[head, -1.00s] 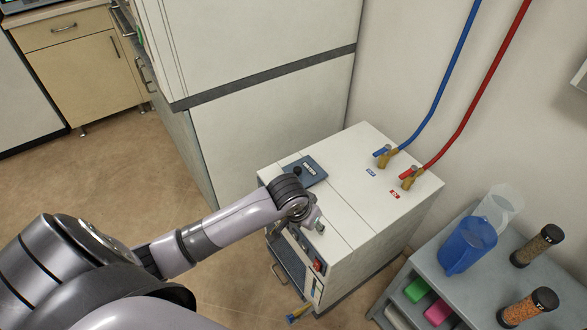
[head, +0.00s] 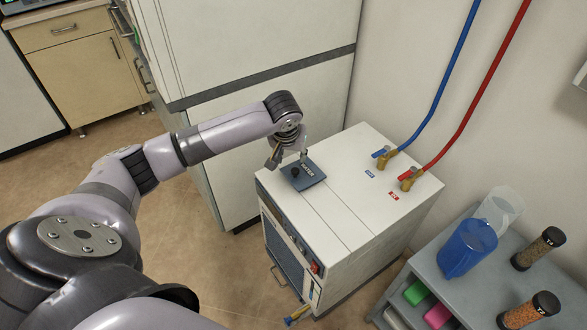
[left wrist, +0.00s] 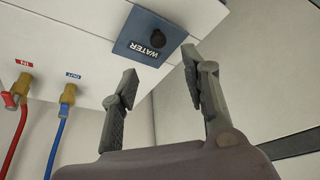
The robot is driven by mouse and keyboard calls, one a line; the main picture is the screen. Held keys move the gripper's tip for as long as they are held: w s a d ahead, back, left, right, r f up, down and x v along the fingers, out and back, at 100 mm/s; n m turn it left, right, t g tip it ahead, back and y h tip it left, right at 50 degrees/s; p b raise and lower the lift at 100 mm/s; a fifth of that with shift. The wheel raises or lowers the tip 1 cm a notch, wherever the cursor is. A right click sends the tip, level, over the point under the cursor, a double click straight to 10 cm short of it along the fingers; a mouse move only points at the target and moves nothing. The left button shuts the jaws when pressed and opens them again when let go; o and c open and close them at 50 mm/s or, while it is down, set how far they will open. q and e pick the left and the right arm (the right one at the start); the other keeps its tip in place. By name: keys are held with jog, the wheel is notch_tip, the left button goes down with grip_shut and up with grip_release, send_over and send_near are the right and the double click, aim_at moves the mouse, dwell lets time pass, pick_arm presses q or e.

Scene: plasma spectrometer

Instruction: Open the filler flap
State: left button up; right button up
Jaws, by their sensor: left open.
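The filler flap (head: 303,174) is a dark blue square plate marked WATER with a black knob, on the top of the white chiller box (head: 350,190). It lies flat and looks closed. It also shows in the left wrist view (left wrist: 150,42), upside down, beyond the fingertips. My left gripper (head: 288,156) is at the flap's far left edge, partly in front of the box's back corner. My right gripper does not show.
A blue hose (head: 440,95) and a red hose (head: 490,90) join brass valves at the box's right rear. A tall white cabinet (head: 260,130) stands close behind. A grey shelf (head: 470,295) at right holds a blue jug (head: 467,248) and jars.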

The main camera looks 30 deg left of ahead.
aim_at(295, 170)
pick_arm(q)
jog(key=b+x, duration=0.1)
jog(key=x, duration=1)
jog(key=shift+w, duration=0.2)
jog(key=shift+c, duration=0.3)
grip_shut()
